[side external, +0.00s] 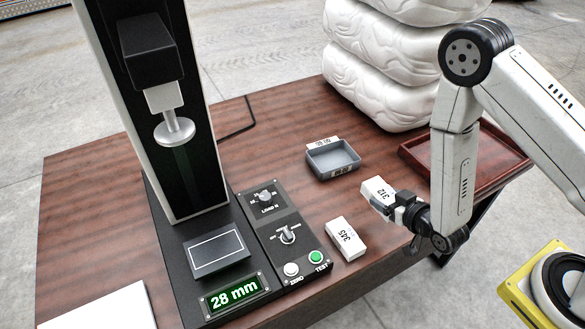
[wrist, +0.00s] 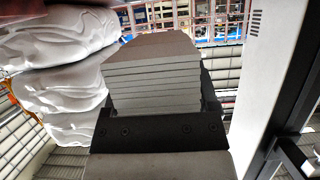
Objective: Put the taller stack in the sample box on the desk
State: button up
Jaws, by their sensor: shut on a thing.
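A white stack marked 312 (side external: 377,187) is held in my gripper (side external: 386,204), at the right of the desk; I cannot tell whether it touches the desk. In the wrist view the held stack (wrist: 153,84) shows several pale layers and a brownish top face above the dark jaw (wrist: 160,130). The other white stack, marked 345 (side external: 346,239), lies on the desk in front of it, beside the control panel. The sample box (side external: 333,170), a small open grey tray with a label on its rim, stands behind and left of the held stack and looks empty.
A test machine (side external: 215,270) with a raised round press head (side external: 175,130) and a display reading 28 mm fills the left. A red-brown tray (side external: 500,165) is at the right edge. Stacked white cushions (side external: 385,65) stand behind the desk (side external: 90,200). White paper (side external: 105,308) lies front left.

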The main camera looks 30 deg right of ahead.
aim_at(379, 183)
jog(key=shift+w+r, duration=0.1)
jog(key=shift+r, duration=0.05)
jog(key=shift+w+r, duration=0.35)
jog(key=shift+r, duration=0.05)
jog(key=w+r, duration=0.1)
jog(key=r, duration=0.1)
jog(key=w+r, duration=0.1)
jog(key=r, duration=0.1)
jog(key=w+d+r, duration=0.1)
jog(key=r, duration=0.1)
jog(key=shift+w+r, duration=0.1)
jog(key=shift+w, duration=0.3)
notch_tip(379, 183, up, 10)
jog(key=w+d, duration=0.2)
jog(key=shift+w+d+r, duration=0.15)
jog(key=shift+w+d, duration=0.05)
jog(key=shift+d, duration=0.05)
